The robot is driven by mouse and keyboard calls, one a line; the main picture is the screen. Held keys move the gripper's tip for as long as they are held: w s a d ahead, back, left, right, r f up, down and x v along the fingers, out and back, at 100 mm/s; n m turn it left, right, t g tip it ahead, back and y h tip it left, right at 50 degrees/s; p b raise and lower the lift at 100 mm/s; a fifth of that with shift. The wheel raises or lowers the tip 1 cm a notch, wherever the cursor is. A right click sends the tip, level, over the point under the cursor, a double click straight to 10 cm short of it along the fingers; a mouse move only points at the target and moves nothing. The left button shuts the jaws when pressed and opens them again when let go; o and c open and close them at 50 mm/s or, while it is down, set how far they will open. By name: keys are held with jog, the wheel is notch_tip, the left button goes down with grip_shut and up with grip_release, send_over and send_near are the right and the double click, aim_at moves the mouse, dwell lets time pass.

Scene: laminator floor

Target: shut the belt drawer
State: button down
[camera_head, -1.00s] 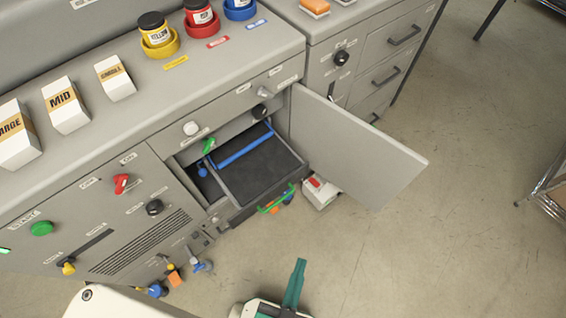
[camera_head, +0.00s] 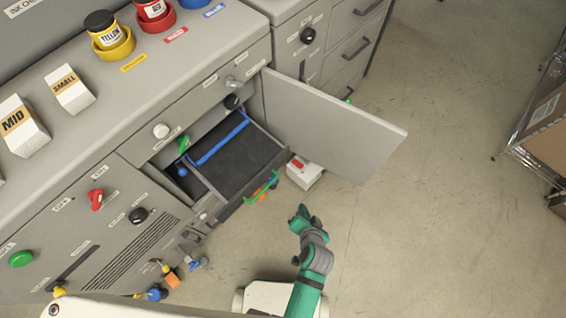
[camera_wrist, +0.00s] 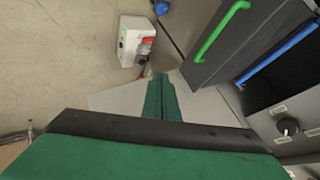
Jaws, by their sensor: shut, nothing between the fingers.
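The belt drawer (camera_head: 236,172) is a dark tray with a blue bar across it, pulled out of the grey machine. Its front carries a green handle (camera_head: 262,187). In the wrist view the green handle (camera_wrist: 222,32) shows at the top, on the dark drawer front (camera_wrist: 238,48). My gripper (camera_head: 301,214) is shut and empty. It is in front of the drawer, below and right of the handle in the head view, and apart from it. In the wrist view my green fingers (camera_wrist: 160,97) are together, below and left of the handle.
A grey door (camera_head: 335,130) stands open to the right of the drawer. A white box with a red part (camera_head: 303,175) is on the floor beneath it. Blue and orange fittings (camera_head: 172,281) stick out low at the machine's left. Open floor lies to the right.

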jog(key=w+r+g+y, duration=0.1)
jog(key=w+r+y, duration=0.15)
jog(key=w, duration=0.35)
jog(key=w+r+g+y, duration=0.2)
jog(key=w+y, duration=0.1)
jog(key=w, duration=0.3)
send_near(277, 161)
jog(key=shift+m, duration=0.4)
jog(key=shift+x, duration=2.7)
